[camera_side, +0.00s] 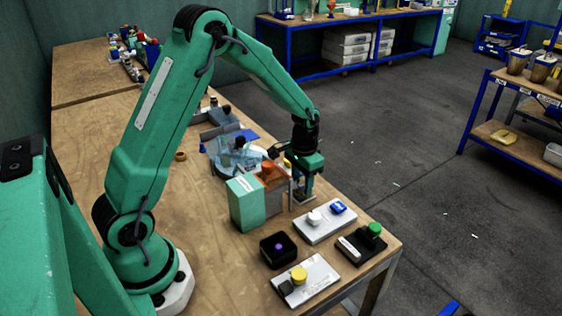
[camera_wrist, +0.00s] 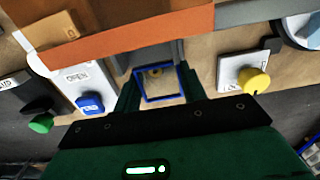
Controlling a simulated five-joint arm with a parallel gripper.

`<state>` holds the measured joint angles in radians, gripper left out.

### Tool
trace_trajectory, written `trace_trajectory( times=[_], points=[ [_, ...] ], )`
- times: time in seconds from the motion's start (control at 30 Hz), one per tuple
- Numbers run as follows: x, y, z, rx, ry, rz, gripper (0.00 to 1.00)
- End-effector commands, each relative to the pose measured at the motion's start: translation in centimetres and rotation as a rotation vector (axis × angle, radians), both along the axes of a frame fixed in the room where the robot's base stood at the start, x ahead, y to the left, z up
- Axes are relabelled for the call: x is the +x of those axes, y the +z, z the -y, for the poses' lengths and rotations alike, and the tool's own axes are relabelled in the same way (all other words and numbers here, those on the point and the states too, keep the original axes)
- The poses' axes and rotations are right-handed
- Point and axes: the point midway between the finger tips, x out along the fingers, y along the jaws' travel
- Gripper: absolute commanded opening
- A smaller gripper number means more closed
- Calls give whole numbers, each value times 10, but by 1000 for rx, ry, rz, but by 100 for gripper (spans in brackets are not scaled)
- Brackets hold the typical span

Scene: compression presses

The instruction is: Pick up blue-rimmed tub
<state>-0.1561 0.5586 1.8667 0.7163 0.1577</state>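The blue-rimmed tub (camera_wrist: 160,99) shows in the wrist view as a small squarish container with a blue rim and a brownish inside. It lies between the two fingers of my gripper (camera_wrist: 160,91), one finger on each side. The fingers are apart, and I cannot tell whether they touch the tub's walls. In the side view my gripper (camera_side: 304,189) points down at the right side of the press. The tub is not clear there, hidden by the fingers and the press.
The press, with a pale green box (camera_side: 245,205) and orange top (camera_wrist: 130,45), stands close beside my gripper. A white panel with a blue button (camera_side: 337,207), a black box with a green knob (camera_side: 374,229) and a yellow-knobbed panel (camera_side: 298,275) sit near the table edge.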

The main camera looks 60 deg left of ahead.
Motion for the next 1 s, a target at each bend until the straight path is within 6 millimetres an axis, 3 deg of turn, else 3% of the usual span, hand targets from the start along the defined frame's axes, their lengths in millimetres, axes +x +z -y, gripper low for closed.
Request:
trace_trajectory(
  times=[0.1, 0.57, 1.0],
  points=[
    [0, 0, 0, 0, 0, 0, 16],
    [1, 12, 0, 0, 0, 2, 16],
    [1, 75, 0, 1, 0, 4, 16]
  ],
)
